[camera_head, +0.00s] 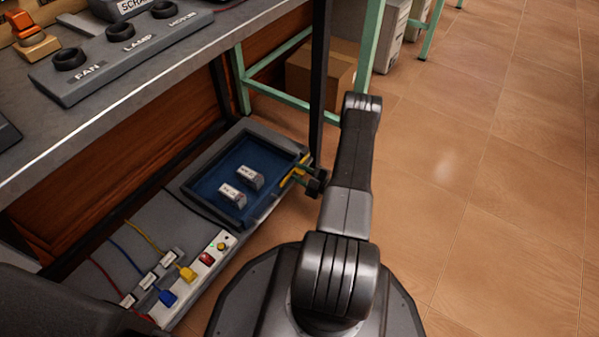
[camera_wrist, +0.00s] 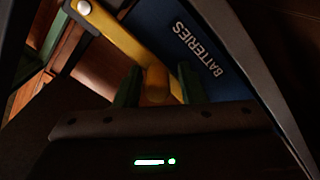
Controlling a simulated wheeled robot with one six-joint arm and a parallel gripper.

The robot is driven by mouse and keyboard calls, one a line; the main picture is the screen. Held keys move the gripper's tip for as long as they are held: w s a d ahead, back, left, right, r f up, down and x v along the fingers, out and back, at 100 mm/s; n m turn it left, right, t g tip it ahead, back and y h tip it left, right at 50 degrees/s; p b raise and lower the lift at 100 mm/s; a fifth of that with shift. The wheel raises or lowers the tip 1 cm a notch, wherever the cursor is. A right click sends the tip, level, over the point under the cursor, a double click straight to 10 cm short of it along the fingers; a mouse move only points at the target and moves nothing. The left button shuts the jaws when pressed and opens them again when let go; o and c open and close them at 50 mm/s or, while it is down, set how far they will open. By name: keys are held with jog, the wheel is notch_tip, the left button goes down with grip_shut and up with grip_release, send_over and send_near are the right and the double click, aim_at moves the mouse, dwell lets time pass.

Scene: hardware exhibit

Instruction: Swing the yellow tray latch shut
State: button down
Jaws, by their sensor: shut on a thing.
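The yellow tray latch (camera_head: 291,176) is at the right edge of the blue tray (camera_head: 205,180) on the low shelf. In the wrist view the latch is a yellow bar (camera_wrist: 118,38) with a round pivot at its upper left end and a yellow knob at its lower end. My gripper (camera_wrist: 156,84) has its two green fingers on either side of that knob, shut on it. In the head view my gripper (camera_head: 304,178) shows small beside the tray's right edge. The tray's blue face reads BATTERIES in the wrist view.
Two small light blocks (camera_head: 240,184) lie in the tray. A power strip (camera_head: 207,258) and colored plugs (camera_head: 187,273) sit left of it. A black table leg (camera_head: 319,90) stands close to my arm. The tiled floor (camera_head: 480,200) on the right is clear.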

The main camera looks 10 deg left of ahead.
jog(key=shift+s+f, duration=0.1)
jog(key=shift+f, duration=0.25)
jog(key=c, duration=1.3)
grip_release()
jog(key=shift+f, duration=0.1)
jog(key=shift+d, duration=0.1)
jog(key=p+v, duration=0.3)
jog(key=v, duration=1)
jog(key=shift+d+r+p, duration=0.3)
jog(key=shift+d+p, duration=0.05)
jog(key=shift+p, duration=0.05)
jog(key=shift+a, duration=0.1)
jog(key=b+x, duration=0.3)
jog(key=x, duration=1)
jog(key=shift+w+a+b, duration=0.2)
jog(key=shift+a+b, duration=0.15)
